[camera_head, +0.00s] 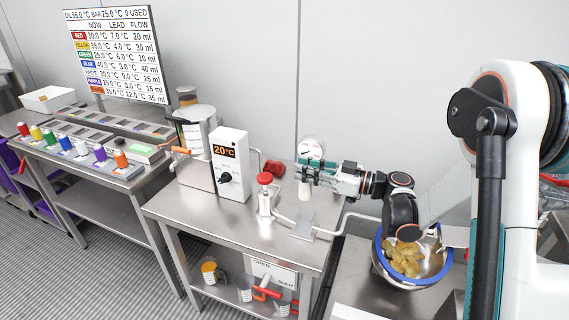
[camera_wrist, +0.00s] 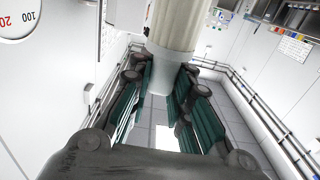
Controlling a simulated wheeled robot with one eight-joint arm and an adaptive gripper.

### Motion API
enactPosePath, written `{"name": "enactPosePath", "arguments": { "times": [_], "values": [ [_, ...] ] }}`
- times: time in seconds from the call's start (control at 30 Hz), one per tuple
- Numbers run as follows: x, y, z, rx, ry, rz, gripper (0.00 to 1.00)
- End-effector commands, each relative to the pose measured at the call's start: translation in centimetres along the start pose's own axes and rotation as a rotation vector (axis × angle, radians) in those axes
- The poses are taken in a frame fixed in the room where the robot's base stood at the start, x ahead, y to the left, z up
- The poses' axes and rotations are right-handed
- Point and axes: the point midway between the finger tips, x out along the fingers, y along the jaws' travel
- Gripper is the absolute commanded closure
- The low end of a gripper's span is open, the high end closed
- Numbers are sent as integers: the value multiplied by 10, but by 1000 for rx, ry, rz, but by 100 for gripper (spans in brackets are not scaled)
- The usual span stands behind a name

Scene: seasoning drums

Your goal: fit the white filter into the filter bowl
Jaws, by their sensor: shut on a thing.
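The white filter (camera_wrist: 180,22) is a cream-white cylinder with a narrower white part, between the green-padded fingers in the wrist view. My gripper (camera_wrist: 158,100) is shut on it. In the head view my gripper (camera_head: 316,169) is above the right part of the middle steel table, reaching in from the right. A white piece of the filter (camera_head: 305,191) shows below the fingers. I cannot clearly make out the filter bowl in either view, nor tell whether the filter touches anything below it.
A red-knobbed valve (camera_head: 265,180) and pipework stand left of my gripper. A round gauge (camera_head: 312,147) is behind it. A white 20°C controller (camera_head: 230,164) and a steel drum (camera_head: 196,131) stand further left. A blue-rimmed bowl of food (camera_head: 409,262) is at the right.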

Motion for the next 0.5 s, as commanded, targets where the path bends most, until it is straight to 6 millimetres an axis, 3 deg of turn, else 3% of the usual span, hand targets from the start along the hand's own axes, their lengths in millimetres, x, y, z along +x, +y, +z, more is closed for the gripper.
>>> {"name": "enactPosePath", "arguments": {
  "times": [0.13, 0.5],
  "values": [
    [-9, -1, 1, 0, 0, 0, 100],
    [-8, -1, 2, 0, 0, -1, 100]
  ]
}}
